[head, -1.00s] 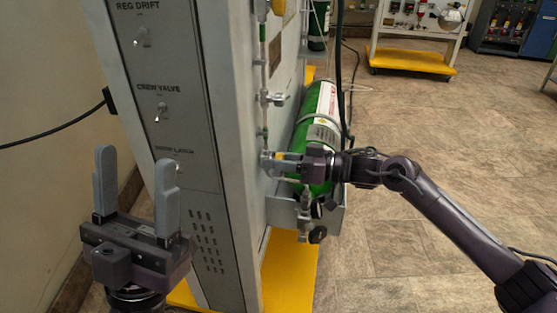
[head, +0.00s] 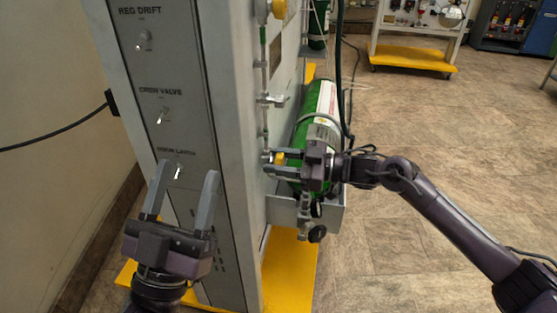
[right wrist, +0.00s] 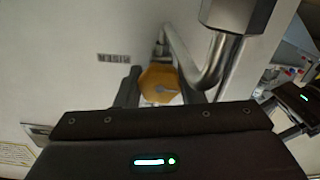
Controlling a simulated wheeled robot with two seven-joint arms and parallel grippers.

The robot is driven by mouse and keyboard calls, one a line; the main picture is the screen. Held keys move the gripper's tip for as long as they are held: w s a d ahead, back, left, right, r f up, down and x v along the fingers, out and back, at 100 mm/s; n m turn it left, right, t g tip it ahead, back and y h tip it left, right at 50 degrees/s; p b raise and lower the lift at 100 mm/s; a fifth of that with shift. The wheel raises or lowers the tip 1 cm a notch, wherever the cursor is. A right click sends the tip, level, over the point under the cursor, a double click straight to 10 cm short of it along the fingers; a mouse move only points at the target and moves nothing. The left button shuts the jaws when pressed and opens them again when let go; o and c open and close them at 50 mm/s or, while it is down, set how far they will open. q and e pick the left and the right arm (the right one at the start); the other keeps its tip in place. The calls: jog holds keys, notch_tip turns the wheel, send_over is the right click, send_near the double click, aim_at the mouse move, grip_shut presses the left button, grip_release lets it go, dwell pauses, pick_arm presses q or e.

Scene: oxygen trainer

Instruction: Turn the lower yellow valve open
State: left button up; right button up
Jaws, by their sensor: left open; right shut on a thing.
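The lower yellow valve (head: 279,159) is a small yellow knob on the side of the grey cabinet, beside the green cylinder. My right gripper (head: 278,161) is shut on it, with a finger on each side. In the right wrist view the faceted yellow knob (right wrist: 158,82) sits between the dark fingers, with a metal pipe beside it. My left gripper (head: 186,172) is open and empty, in front of the cabinet's switch panel near the lowest switch. How far its fingertips are from the panel is hard to tell.
Another yellow knob (head: 279,9) sits higher on the cabinet's pipework. A green cylinder (head: 322,105) lies behind my right gripper, with a dark hose above it. The cabinet stands on a yellow base (head: 290,265).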

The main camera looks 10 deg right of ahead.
aim_at(283, 162)
jog(key=o, duration=1)
jog(key=shift+d, duration=0.2)
jog(key=p+v, duration=0.1)
jog(key=v, duration=0.5)
jog(key=shift+s+d, duration=0.1)
jog(key=shift+d, duration=0.15)
pick_arm(q)
jog(key=w+d+f+g+y, duration=0.2)
jog(key=f+g, duration=0.3)
jog(key=f, duration=0.4)
jog(key=shift+w+f, duration=0.2)
jog(key=shift+w, duration=0.35)
pick_arm(e)
jog(key=shift+s+d, duration=0.15)
jog(key=shift+d, duration=0.3)
